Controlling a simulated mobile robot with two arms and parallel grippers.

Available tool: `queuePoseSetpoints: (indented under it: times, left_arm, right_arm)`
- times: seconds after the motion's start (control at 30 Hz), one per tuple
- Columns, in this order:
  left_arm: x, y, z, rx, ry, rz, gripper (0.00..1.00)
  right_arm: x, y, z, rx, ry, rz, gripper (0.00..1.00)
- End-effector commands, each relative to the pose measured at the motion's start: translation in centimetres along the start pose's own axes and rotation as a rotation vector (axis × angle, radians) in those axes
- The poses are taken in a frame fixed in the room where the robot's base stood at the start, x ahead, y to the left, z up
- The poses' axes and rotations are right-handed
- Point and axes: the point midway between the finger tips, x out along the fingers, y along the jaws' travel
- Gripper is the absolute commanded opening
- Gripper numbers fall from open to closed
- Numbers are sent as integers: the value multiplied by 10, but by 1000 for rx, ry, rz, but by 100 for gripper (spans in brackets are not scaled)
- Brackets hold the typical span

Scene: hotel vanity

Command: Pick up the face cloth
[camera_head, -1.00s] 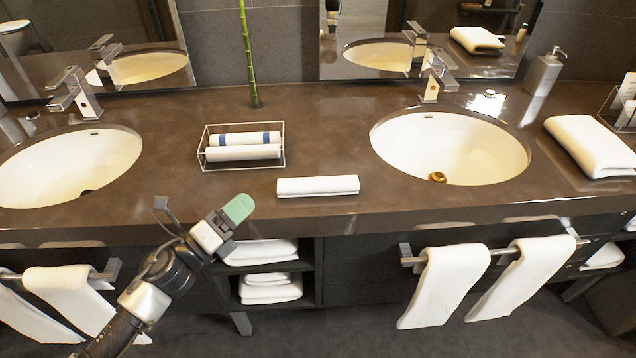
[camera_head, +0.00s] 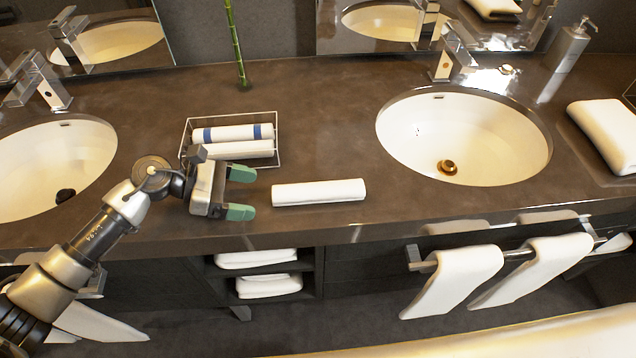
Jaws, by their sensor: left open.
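A rolled white face cloth (camera_head: 318,192) lies on the dark counter near its front edge, between the two sinks. My left gripper (camera_head: 242,193) is just left of the cloth's left end, with its two green-tipped fingers apart and nothing between them. The fingertips point right toward the cloth and appear clear of it. My right gripper is not in view.
A wire tray (camera_head: 279,150) with rolled white cloths, some blue-banded, stands behind my left gripper. A left sink (camera_head: 85,150) and a right sink (camera_head: 500,140) flank the middle. A folded towel (camera_head: 606,130) lies at right. White towels (camera_head: 455,280) hang below the counter's front edge.

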Motion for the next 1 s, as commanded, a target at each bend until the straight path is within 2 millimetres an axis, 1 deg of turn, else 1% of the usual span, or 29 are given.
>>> queuePoseSetpoints:
  times: [0.03, 0.07, 0.17, 0.27, 0.4, 0.53, 0.63, 0.83, 1.0]
  left_arm:
    - [6, 0, 2, 0, -1, -1, 80]
    - [9, 0, 2, 0, -1, 0, 80]
    - [15, 0, 2, -1, -2, 1, 80]
    - [24, 2, 6, -1, -3, 1, 80]
    - [46, 6, 12, -1, -4, 1, 80]
    - [62, 6, 9, -3, -3, 1, 80]
    - [67, 6, 7, -2, -1, 2, 80]
    - [67, 6, 6, -1, -1, 3, 80]
    - [67, 6, 7, -2, -1, 3, 54]
  right_arm:
    - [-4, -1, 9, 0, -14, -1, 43]
    - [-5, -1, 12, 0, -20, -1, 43]
    - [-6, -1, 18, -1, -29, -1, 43]
    - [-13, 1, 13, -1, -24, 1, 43]
    - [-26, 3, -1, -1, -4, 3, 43]
    - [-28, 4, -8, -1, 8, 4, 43]
    - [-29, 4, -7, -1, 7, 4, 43]
    - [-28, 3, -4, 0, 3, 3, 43]
    - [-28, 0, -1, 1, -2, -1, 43]
